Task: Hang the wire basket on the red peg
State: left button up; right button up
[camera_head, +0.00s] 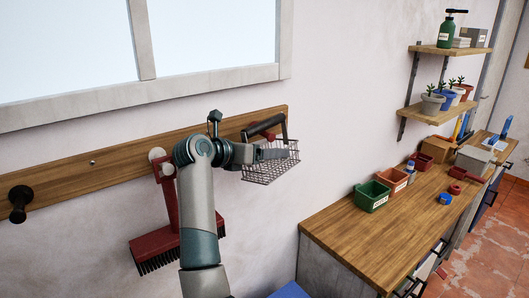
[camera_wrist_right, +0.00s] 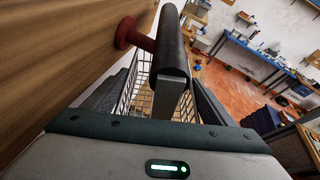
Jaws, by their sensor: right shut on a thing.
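The wire basket (camera_head: 271,168) hangs below its dark handle grip (camera_head: 262,125) at the right end of the wooden peg board. My right gripper (camera_head: 272,154) is shut on the basket's handle; the handle also shows in the right wrist view (camera_wrist_right: 172,50). The red peg (camera_wrist_right: 126,33) sticks out of the board there, and its shaft runs up to the handle grip, which hides its far part. In the head view only a bit of the red peg (camera_head: 269,136) shows under the grip. I cannot tell whether the handle rests on it. My left gripper is out of view.
A red brush (camera_head: 174,240) hangs from a pale peg (camera_head: 157,154) left of my wrist, partly behind my arm. A black peg (camera_head: 18,200) at the far left is bare. The workbench (camera_head: 345,220) at right holds a green bin (camera_head: 372,196) and other bins. Shelves (camera_head: 445,48) are above.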

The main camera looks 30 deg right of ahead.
jog(key=o, duration=0.8)
jog(key=shift+o, duration=0.4)
jog(key=shift+s+r, duration=0.1)
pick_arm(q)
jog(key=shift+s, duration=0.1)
pick_arm(e)
jog(key=shift+a, duration=0.2)
